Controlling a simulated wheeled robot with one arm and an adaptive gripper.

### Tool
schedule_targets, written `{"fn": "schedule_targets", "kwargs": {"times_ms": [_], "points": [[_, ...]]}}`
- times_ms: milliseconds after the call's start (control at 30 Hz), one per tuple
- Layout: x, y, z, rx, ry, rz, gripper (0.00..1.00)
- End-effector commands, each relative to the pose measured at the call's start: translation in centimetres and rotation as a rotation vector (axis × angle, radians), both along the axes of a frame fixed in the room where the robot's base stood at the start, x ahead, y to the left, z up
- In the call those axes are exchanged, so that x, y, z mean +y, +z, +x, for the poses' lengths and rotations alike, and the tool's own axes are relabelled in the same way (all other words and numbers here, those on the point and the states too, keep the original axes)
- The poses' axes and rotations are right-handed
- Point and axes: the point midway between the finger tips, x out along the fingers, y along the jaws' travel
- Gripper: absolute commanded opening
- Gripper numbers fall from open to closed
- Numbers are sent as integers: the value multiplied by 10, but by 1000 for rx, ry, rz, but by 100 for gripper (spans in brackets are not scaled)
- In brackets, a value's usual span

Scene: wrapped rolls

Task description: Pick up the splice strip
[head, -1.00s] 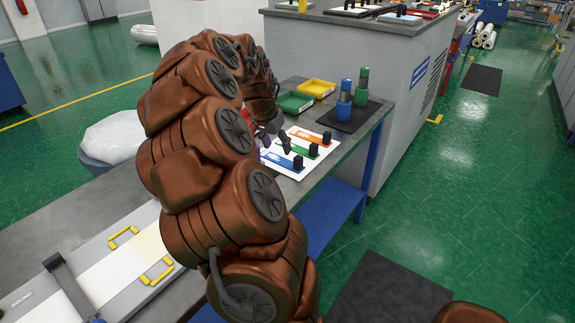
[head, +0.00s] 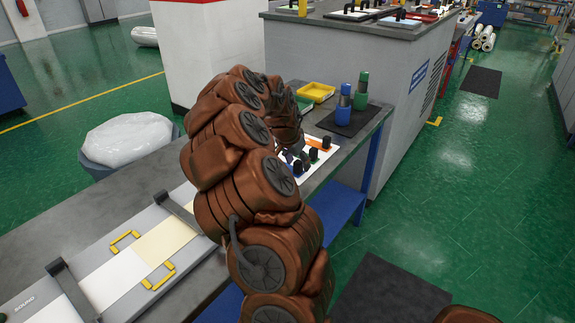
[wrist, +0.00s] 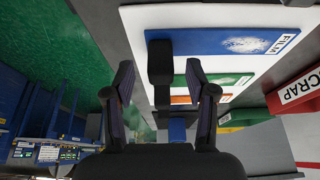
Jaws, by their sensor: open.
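The splice strips lie on a white board (wrist: 190,14) on the bench. The wrist view shows a blue strip (wrist: 215,41) labelled FILM with a black grip block (wrist: 160,62), a green strip (wrist: 232,80) and an orange strip (wrist: 180,99). My gripper (wrist: 165,88) is open. The blue strip's black block shows between and just beyond its fingertips; I cannot tell whether they touch. In the head view my gripper (head: 291,156) is over the near part of the board, and my arm hides much of the board and the blue strip.
A yellow tray (head: 316,92) and blue and green bottles (head: 344,108) on a dark mat stand behind the board. A red SCRAP bin (wrist: 297,90) shows beside the board. A grey splicing table (head: 125,275) with yellow clips lies at the left, near a white-lined bin (head: 128,140).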

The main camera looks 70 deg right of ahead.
Motion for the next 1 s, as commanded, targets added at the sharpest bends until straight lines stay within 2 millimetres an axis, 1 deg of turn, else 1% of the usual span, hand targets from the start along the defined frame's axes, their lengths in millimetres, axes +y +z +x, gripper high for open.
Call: {"fn": "schedule_targets", "kwargs": {"times_ms": [133,367,467,900,933,1000], "points": [[-4,-10,-1,-1,0,0,56],[-5,-11,0,-1,2,-1,56],[-5,-11,0,-1,2,-1,48],[-5,-11,0,-1,2,-1,2],[-5,-11,0,-1,2,-1,0],[-5,-11,0,-1,2,-1,0]]}}
